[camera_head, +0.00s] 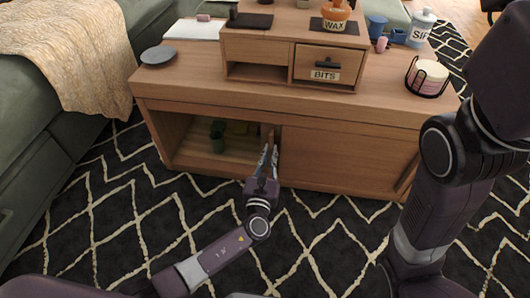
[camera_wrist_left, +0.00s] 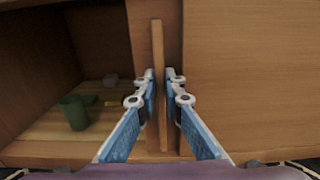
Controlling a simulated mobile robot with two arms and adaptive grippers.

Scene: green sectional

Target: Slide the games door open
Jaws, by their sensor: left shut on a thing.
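The low wooden cabinet (camera_head: 185,92) has an open left compartment (camera_head: 200,140) and a closed wooden front (camera_head: 345,158) on its right. The games door shows as a narrow panel strip (camera_wrist_left: 140,40) beside the opening, carrying an upright wooden bar handle (camera_wrist_left: 157,60); a seam separates it from the wide panel (camera_wrist_left: 250,80) to its right. My left gripper (camera_head: 269,152) is at this handle, with a finger on each side of the bar in the left wrist view (camera_wrist_left: 160,82), shut on it. My right arm shows at the right, but its gripper is out of view.
A green cup (camera_head: 217,136) stands inside the open compartment, with small yellow items near it. On the cabinet top are a BITS drawer unit (camera_head: 270,46), a grey plate (camera_head: 158,55) and a round holder (camera_head: 427,77). A green sofa (camera_head: 50,130) borders the left.

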